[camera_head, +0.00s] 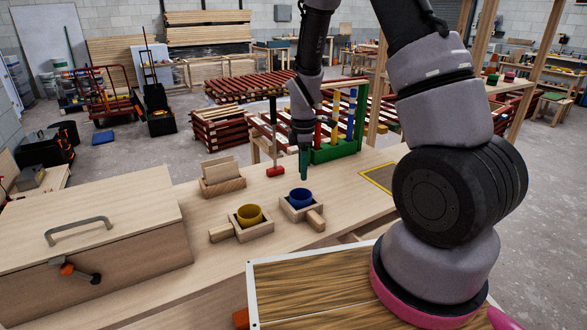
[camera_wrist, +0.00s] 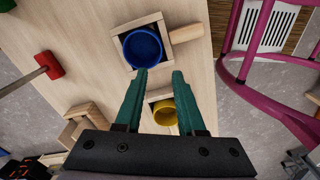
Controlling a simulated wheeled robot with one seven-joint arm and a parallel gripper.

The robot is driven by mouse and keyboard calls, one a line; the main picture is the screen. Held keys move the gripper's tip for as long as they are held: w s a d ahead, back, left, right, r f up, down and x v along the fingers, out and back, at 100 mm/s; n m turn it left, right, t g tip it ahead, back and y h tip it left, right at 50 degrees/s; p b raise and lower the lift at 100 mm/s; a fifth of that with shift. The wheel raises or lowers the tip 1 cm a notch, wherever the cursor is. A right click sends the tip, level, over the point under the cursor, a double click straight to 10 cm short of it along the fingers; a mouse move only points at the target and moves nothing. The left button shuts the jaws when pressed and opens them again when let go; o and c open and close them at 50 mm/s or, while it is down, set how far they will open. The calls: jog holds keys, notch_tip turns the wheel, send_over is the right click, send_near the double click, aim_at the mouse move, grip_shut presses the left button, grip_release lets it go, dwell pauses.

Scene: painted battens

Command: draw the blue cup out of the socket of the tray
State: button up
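The blue cup (camera_head: 301,198) sits in the square socket of a small wooden tray with a handle (camera_head: 316,221) on the workbench. In the wrist view the blue cup (camera_wrist: 142,49) is ahead of the fingertips, inside the tray's wooden frame (camera_wrist: 166,30). A yellow cup (camera_head: 249,214) sits in a second wooden tray (camera_head: 262,229) to its left; it shows between my fingers in the wrist view (camera_wrist: 165,113). My gripper (camera_head: 303,177), with green fingers, is above the blue cup and apart from it. In the wrist view my gripper (camera_wrist: 159,74) is open and empty.
A wooden holder (camera_head: 222,180) stands behind the yellow cup's tray. A red mallet (camera_head: 276,171) and a green rack with coloured posts (camera_head: 335,150) are farther back. A large wooden chest (camera_head: 90,240) fills the left. A yellow-outlined area (camera_head: 379,177) lies clear at right.

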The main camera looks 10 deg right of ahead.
notch_tip(320, 180, down, 10)
jog(key=shift+f, duration=0.25)
jog(key=shift+c, duration=0.3)
grip_shut()
jog(key=shift+r, duration=0.1)
dwell(2.9)
jog(key=shift+r, duration=2.5)
jog(key=shift+r, duration=0.1)
jog(key=shift+r, duration=1.45)
